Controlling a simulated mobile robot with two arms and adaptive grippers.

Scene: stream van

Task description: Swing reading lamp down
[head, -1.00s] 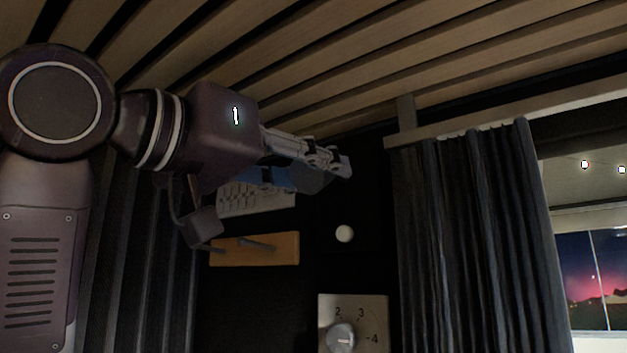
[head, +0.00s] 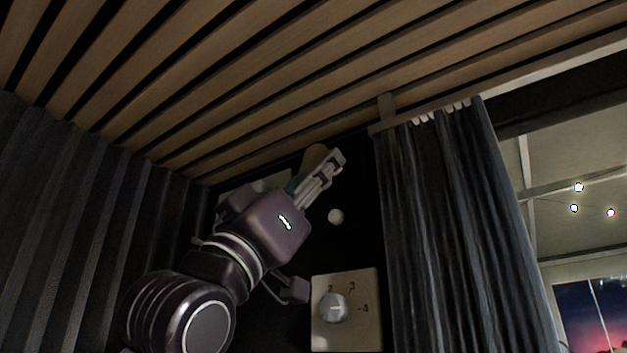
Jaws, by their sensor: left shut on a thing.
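My left gripper (head: 328,166) reaches up and right in front of the dark back wall, just under the ceiling slats. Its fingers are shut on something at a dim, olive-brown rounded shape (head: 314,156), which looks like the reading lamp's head. Most of that shape is hidden behind the fingers, so its arm and exact tilt cannot be made out. A small pale round knob (head: 336,216) sits on the dark wall just below the fingertips, apart from them. My right gripper is not in view.
A pale plate with a numbered dial (head: 333,308) is on the wall below the gripper. A dark curtain (head: 450,210) hangs close on the right, beside a window (head: 596,310). Another pleated curtain (head: 70,220) covers the left. Wooden slats (head: 260,75) form the low ceiling.

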